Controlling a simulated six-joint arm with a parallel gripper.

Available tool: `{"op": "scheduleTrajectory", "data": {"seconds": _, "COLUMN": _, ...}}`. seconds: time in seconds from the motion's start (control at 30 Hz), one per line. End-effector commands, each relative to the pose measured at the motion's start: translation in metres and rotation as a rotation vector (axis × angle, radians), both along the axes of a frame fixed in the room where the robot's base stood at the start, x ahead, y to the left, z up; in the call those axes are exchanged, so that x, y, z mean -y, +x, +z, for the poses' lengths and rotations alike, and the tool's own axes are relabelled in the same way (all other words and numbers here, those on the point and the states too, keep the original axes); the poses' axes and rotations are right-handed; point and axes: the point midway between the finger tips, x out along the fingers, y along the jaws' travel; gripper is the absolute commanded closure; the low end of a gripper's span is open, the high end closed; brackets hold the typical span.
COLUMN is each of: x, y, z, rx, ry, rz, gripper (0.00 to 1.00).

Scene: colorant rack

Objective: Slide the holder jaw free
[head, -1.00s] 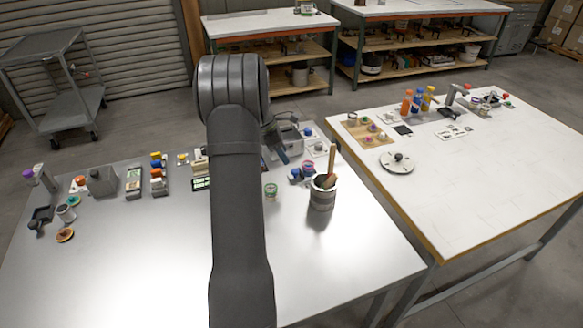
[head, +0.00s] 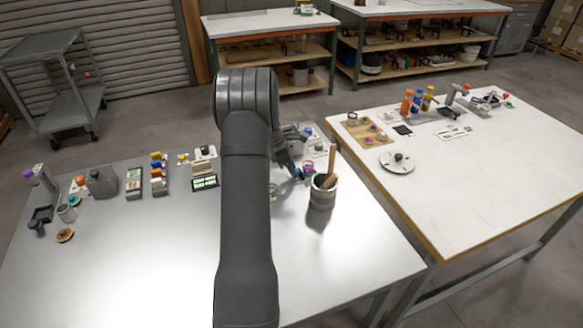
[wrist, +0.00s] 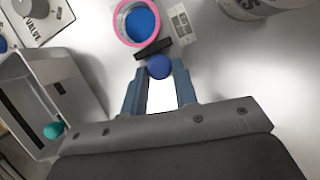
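In the wrist view, a round blue knob (wrist: 159,66) sits on a short dark bar (wrist: 153,49), which looks like the holder jaw. The bar lies against a pink-rimmed round holder (wrist: 122,27) with a blue inside (wrist: 141,23). My gripper (wrist: 159,80) is open, its two blue-grey fingers apart with the knob between or just beyond their tips. I cannot tell whether the fingers touch it. In the head view my gripper (head: 292,165) is beside the small blue-and-pink holder (head: 308,169), partly hidden by my arm.
A grey open box (wrist: 35,85) with a teal knob (wrist: 54,130) stands left in the wrist view. A label plate (wrist: 181,22) lies right of the holder. A can with a brush (head: 322,193) stands close to my gripper. The table's front is clear.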

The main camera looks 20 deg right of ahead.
Motion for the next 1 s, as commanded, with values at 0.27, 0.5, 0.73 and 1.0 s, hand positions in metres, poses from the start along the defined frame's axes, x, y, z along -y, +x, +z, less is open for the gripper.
{"op": "scheduleTrajectory", "data": {"seconds": 0.27, "x": -0.005, "y": 0.000, "z": 0.000, "rx": 0.000, "ry": 0.000, "rz": 0.001, "gripper": 1.00}}
{"op": "scheduleTrajectory", "data": {"seconds": 0.5, "x": -0.023, "y": 0.000, "z": 0.000, "rx": 0.000, "ry": 0.001, "rz": -0.001, "gripper": 1.00}}
{"op": "scheduleTrajectory", "data": {"seconds": 0.73, "x": -0.025, "y": 0.000, "z": 0.000, "rx": 0.000, "ry": 0.002, "rz": -0.001, "gripper": 0.60}}
{"op": "scheduleTrajectory", "data": {"seconds": 1.0, "x": -0.023, "y": 0.000, "z": 0.000, "rx": 0.000, "ry": 0.001, "rz": -0.001, "gripper": 0.51}}
